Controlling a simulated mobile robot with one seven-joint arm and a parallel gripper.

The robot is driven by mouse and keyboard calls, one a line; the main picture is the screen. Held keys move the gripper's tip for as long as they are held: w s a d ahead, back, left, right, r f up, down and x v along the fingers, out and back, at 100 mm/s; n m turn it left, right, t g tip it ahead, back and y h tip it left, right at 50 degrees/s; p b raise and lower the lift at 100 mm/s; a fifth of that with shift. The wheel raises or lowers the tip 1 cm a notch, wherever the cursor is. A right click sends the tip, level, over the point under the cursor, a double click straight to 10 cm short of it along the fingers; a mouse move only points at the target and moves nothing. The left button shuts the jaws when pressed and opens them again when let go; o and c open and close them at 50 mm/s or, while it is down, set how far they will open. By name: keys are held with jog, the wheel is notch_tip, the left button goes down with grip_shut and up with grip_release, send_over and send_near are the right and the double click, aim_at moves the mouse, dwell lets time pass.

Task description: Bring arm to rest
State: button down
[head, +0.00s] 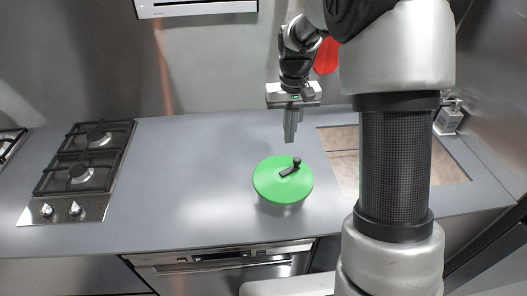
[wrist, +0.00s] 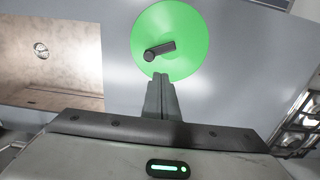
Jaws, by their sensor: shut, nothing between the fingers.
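My gripper (head: 291,137) hangs from my raised arm above the grey counter, with its fingers pointing down and pressed together. Nothing is between the fingers. In the wrist view the shut fingertips (wrist: 161,78) show in front of a round green disc, like a lid (wrist: 182,22), with a black handle (wrist: 160,50). The same green lid (head: 268,189) appears in the head view near the counter's front edge, below and in front of the gripper. It seems to cover a vessel, whose body is mostly hidden. A gap shows between the fingertips and the lid in the head view.
A gas hob (head: 55,198) is set in the counter (head: 180,180) at the left, with wide clear counter between it and the lid. A sink (head: 343,165) lies at the right, partly behind my arm. A soap dispenser (head: 449,118) stands behind it. An oven front (head: 225,262) is below.

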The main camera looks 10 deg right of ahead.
jog(key=s+r+t, duration=0.1)
jog(key=s+r, duration=0.4)
jog(key=r, duration=0.3)
jog(key=s+r+t, duration=0.2)
jog(key=s+r, duration=0.1)
jog(key=s, duration=0.7)
jog(key=s+r+t, duration=0.2)
jog(key=s+r, duration=0.2)
jog(key=s, duration=0.6)
jog(key=shift+r+t, duration=0.25)
jog(key=shift+t, duration=0.05)
jog(key=shift+f, duration=0.1)
